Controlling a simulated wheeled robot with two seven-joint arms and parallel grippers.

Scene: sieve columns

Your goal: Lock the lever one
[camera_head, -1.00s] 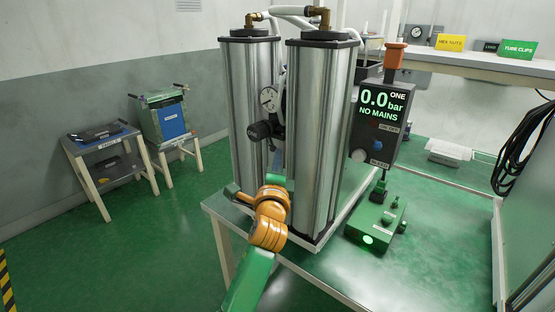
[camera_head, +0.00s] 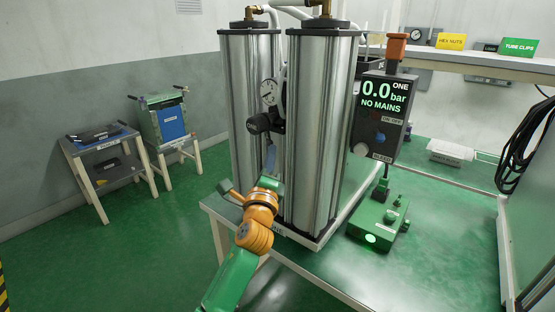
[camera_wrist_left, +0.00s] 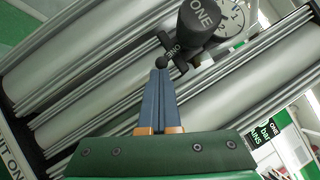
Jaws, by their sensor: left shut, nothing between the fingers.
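The black regulator knob marked ONE (camera_wrist_left: 198,20) sits beside the gauge (camera_wrist_left: 232,18); the head view shows the knob (camera_head: 260,123) between the two metal columns. Just below it in the left wrist view is a small black lever-like part marked ONE (camera_wrist_left: 172,47) with a round ball end (camera_wrist_left: 161,62). My left gripper (camera_wrist_left: 160,76) is shut and empty. Its blue-grey fingertips point at the ball end and lie very close; I cannot tell whether they touch. In the head view my left gripper (camera_head: 271,150) reaches up between the columns, and the lever is too small to make out.
The silver columns (camera_head: 318,130) (camera_head: 252,105) stand close on both sides of the gripper. A display (camera_head: 385,105) reads ONE, 0.0 bar, NO MAINS. A green box with a lit button (camera_head: 378,220) stands on the green table (camera_head: 330,270). Hoses run over the column tops.

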